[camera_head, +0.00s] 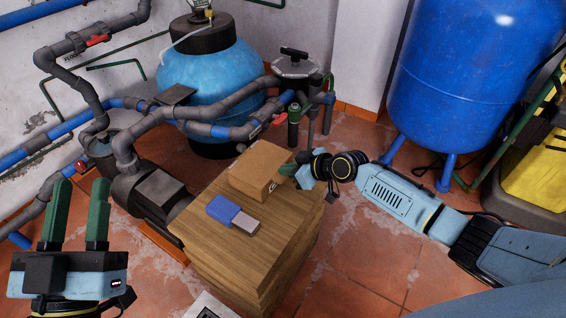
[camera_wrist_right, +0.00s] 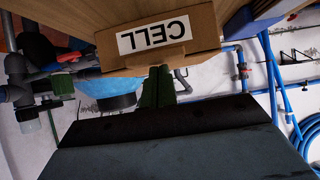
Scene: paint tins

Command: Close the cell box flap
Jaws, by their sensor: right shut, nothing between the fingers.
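The brown cardboard cell box (camera_head: 259,165) sits on a wooden stand; its top looks flat in the head view, and I cannot clearly make out a raised flap. In the right wrist view, which is upside down, its CELL label (camera_wrist_right: 154,36) faces me, with a plain cardboard strip (camera_wrist_right: 120,64) beside it. My right gripper (camera_head: 287,170) is at the box's right side. Its green fingers (camera_wrist_right: 158,72) are shut and empty at that strip; whether they touch is unclear. My left gripper (camera_head: 78,186) is open and empty, left of the stand.
A blue and grey block (camera_head: 231,214) lies on the wooden stand (camera_head: 262,245) in front of the box. Pipes and a pump (camera_head: 150,190) stand close on the left. A large blue tank (camera_head: 455,80) stands behind right. The stand's front top is clear.

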